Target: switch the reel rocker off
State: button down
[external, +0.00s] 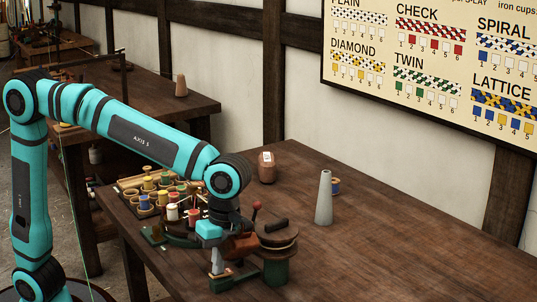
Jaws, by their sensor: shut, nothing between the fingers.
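My gripper (217,262) points down at the near left edge of the table, just left of the winding reel. Its fingers are shut with nothing visible between them. The reel machine (277,248) has a dark green body, a brown round top and a dark handle. A lever with a red ball (257,207) stands behind it. The fingertips are close above or at a small base (232,281) beside the reel. I cannot make out the reel rocker or its position; it is small or hidden by the gripper. Contact cannot be told.
A tray (130,182) of coloured thread spools lies behind my wrist. The table's right side is clear. A pattern board (430,60) hangs on the wall.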

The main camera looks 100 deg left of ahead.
aim_at(228, 271)
jog(key=shift+s+d+f, duration=0.2)
jog(key=shift+s+f, duration=0.05)
jog(key=shift+f, duration=0.1)
jog(key=shift+f+y, duration=0.1)
jog(key=shift+y, duration=0.2)
jog(key=shift+a, duration=0.15)
jog(key=shift+w+a+f, duration=0.1)
jog(key=shift+w+a, duration=0.5)
notch_tip(228, 271, up, 15)
jog(key=w, duration=0.1)
jog(key=shift+a+t, duration=0.3)
dwell(0.3)
